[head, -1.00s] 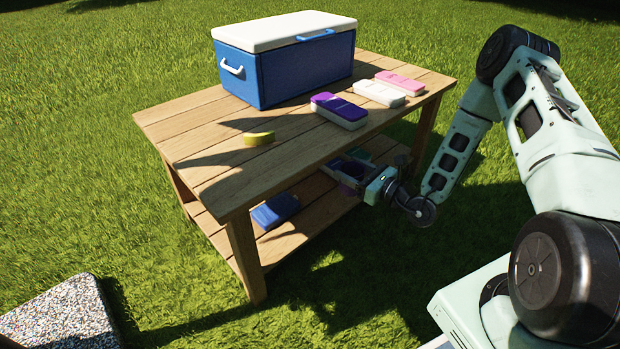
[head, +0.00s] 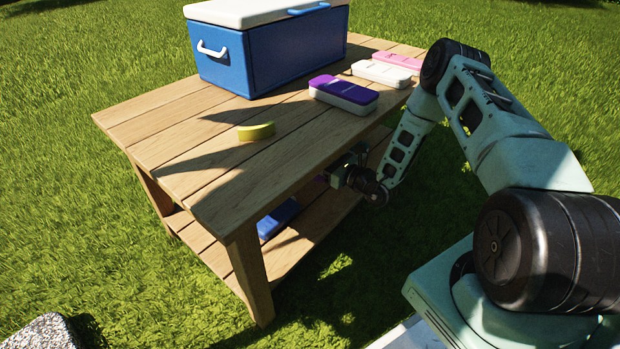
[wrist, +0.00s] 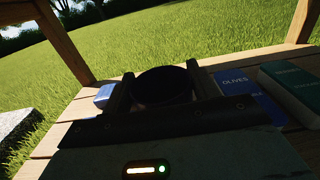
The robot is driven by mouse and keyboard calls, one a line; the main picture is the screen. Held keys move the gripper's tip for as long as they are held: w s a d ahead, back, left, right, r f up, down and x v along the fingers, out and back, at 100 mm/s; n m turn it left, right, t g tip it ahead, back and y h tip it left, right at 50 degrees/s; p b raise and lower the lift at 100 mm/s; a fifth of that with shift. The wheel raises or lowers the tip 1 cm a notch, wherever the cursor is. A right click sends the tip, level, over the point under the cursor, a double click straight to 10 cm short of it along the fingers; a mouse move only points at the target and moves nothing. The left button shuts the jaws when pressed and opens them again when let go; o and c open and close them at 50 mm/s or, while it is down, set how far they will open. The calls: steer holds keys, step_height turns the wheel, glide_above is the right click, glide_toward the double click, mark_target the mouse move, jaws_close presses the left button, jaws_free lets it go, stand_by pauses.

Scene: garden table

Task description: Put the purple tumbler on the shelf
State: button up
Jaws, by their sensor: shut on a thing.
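The tumbler (wrist: 162,86) looks dark in shadow in the wrist view, held between the two fingers of my gripper (wrist: 162,98). My gripper is shut on it, just above the lower shelf (wrist: 72,133). In the head view my gripper (head: 338,174) reaches under the tabletop from the right side. Only a small purple bit of the tumbler shows there, the rest hidden by the tabletop and gripper. I cannot tell whether the tumbler touches the shelf boards.
On the shelf stand a blue box labelled OLIVES (wrist: 238,84), a dark green box (wrist: 293,92) and a small blue thing (wrist: 104,95). The tabletop (head: 190,160) is close above my gripper. It bears a cooler (head: 265,55), a yellow object (head: 256,131) and several flat cases. Table legs (head: 250,275) stand at the corners.

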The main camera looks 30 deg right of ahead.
step_height(320, 180, down, 9)
steer(key=b, duration=0.5)
steer(key=shift+r, duration=0.2)
steer(key=o, duration=1)
steer(key=shift+c, duration=0.2)
